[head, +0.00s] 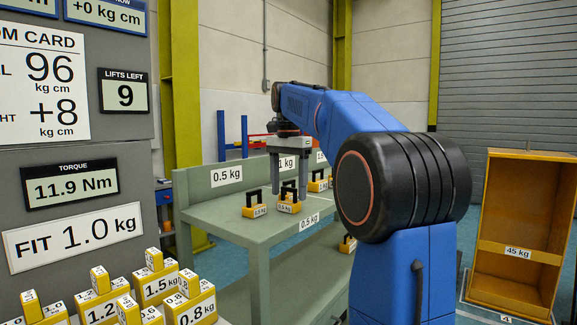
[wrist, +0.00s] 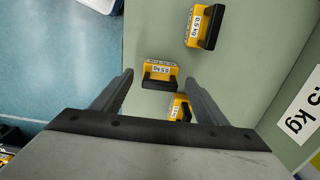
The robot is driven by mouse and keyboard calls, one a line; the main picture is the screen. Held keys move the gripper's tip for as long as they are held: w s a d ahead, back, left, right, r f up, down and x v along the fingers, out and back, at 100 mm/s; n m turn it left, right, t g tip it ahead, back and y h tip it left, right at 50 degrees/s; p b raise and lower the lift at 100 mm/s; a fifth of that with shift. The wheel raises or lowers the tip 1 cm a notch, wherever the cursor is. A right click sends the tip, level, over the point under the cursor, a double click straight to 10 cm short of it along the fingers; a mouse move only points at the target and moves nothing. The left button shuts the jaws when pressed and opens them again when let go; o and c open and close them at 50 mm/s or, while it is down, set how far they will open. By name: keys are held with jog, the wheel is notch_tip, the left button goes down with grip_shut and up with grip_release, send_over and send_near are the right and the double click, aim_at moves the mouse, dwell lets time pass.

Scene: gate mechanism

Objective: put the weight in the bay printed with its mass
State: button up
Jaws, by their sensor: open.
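My gripper (head: 288,192) is open, fingers pointing down over the green bench. In the head view a yellow 0.5 kg weight (head: 288,207) with a black handle sits on the bench below the fingers. Another yellow 0.5 kg weight (head: 255,211) stands to its left. In the wrist view my gripper (wrist: 160,78) has a 0.5 kg weight (wrist: 160,70) between and just beyond its fingertips; contact cannot be told. Another 0.5 kg weight (wrist: 198,30) lies farther up, and a third yellow weight (wrist: 178,105) is partly hidden by the right finger.
The bench (head: 262,232) has printed 0.5 kg and 1 kg labels on its edges. More weights (head: 317,183) stand behind at right. A grey panel (head: 75,150) reads FIT 1.0 kg, with several larger weights (head: 160,285) below. An orange cabinet (head: 522,230) stands right.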

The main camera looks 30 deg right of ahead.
notch_tip(320, 180, up, 10)
dwell(0.5)
dwell(0.4)
